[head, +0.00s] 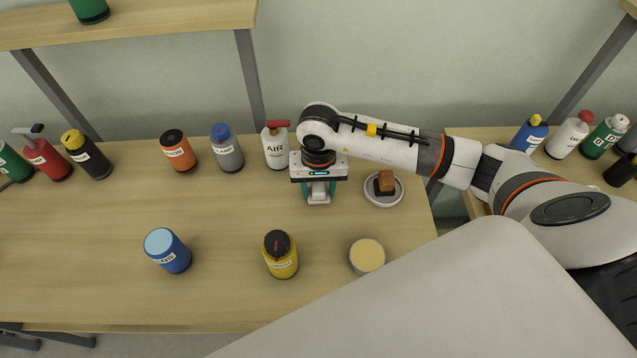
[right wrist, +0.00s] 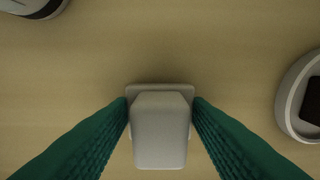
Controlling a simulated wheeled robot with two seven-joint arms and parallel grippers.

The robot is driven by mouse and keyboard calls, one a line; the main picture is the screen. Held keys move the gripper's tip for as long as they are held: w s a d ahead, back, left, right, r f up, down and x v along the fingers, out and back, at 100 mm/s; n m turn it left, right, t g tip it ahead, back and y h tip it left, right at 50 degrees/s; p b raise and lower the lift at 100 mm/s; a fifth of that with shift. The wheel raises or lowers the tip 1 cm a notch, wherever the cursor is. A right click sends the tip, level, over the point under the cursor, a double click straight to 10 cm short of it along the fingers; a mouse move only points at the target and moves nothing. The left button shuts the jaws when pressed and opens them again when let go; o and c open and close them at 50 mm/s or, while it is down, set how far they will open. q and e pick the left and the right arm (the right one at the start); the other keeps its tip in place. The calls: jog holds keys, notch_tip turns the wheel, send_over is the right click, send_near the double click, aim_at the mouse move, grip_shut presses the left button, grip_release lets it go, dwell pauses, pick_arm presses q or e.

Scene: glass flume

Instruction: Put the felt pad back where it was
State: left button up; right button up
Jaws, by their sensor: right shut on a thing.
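The felt pad (right wrist: 161,130) appears to be the pale grey block with a wider flat base in the right wrist view. My right gripper (head: 318,197) is shut on it, with a green finger pressed to each side. In the head view the pad shows only as a small pale shape below the gripper, over the table between the AIR bottle and a round dish. I cannot tell whether its base touches the table. My left gripper is not in view.
The dish (head: 398,197) holds a brown-and-black block (head: 385,183), right of my gripper. The AIR bottle (head: 275,147) stands close on the left. A yellow jar (head: 280,256), a blue jar (head: 168,250) and a cream-topped round tin (head: 367,256) stand nearer the front. The table's middle left is clear.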

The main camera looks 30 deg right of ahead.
aim_at(319, 186)
jog(key=shift+f, duration=0.1)
jog(key=shift+f+b, duration=0.15)
jog(key=shift+b, duration=0.2)
jog(key=o, duration=1)
jog(key=shift+c, duration=0.2)
jog(key=shift+r+p, duration=0.25)
jog(key=shift+p, duration=0.05)
notch_tip(319, 186, up, 12)
jog(key=b, duration=0.2)
